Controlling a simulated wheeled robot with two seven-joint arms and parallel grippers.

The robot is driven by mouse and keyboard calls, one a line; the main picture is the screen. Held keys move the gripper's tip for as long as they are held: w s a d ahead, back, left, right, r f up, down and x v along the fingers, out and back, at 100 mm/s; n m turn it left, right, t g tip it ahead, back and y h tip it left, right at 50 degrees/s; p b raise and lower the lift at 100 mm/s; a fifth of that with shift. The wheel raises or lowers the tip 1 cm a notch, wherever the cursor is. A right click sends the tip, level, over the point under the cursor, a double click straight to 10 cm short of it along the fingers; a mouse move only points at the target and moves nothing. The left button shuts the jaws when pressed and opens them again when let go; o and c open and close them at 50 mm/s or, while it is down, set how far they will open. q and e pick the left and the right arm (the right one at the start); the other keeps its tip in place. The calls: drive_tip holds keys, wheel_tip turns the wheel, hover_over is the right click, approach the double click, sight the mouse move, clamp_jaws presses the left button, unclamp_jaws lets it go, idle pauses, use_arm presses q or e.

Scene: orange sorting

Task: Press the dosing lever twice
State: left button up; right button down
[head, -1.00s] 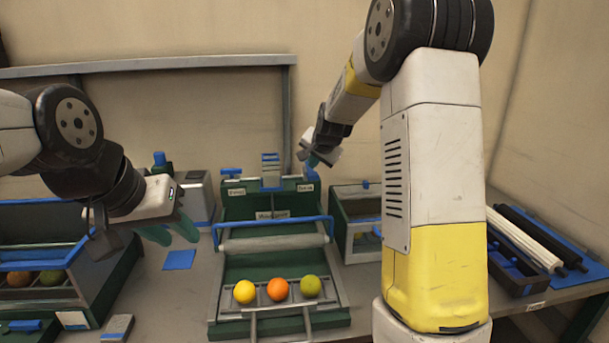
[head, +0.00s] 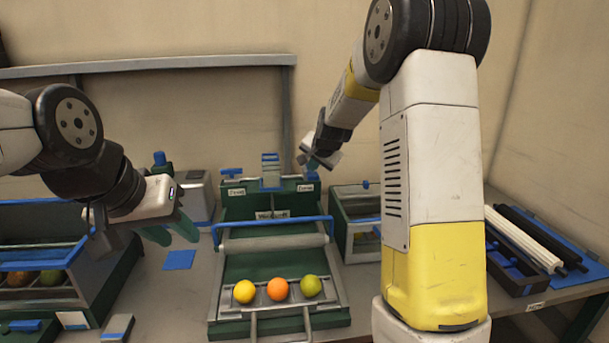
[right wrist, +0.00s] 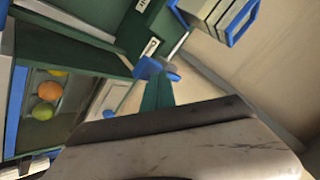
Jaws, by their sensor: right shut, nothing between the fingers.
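The green machine (head: 235,207) stands at the middle back of the table. A blue-topped lever (head: 231,171) is at its upper left above a small label. Another blue-ended lever (right wrist: 150,68) shows in the right wrist view, beside a labelled green block. My right gripper (head: 309,164) is over the machine's upper right corner, above the right label (head: 305,188). Its green fingers (right wrist: 158,92) are shut and empty, with their tips at this blue lever; whether they touch it I cannot tell. My left gripper (head: 172,230) is open and empty, left of the machine.
A yellow fruit (head: 244,291), an orange one (head: 278,289) and a green one (head: 310,286) lie in the machine's front tray. A blue bar (head: 272,222) spans it. A glass-fronted box (head: 352,210) stands close on the right. A crate (head: 108,275) is at left.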

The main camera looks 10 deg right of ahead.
drive_tip(key=shift+f, duration=1.3)
idle(1.1)
drive_tip(key=shift+r, duration=1.85)
drive_tip(key=shift+r, duration=2.55)
wheel_tip(320, 180, up, 4)
drive_tip(key=shift+f, duration=0.15)
drive_tip(key=shift+f, duration=0.1)
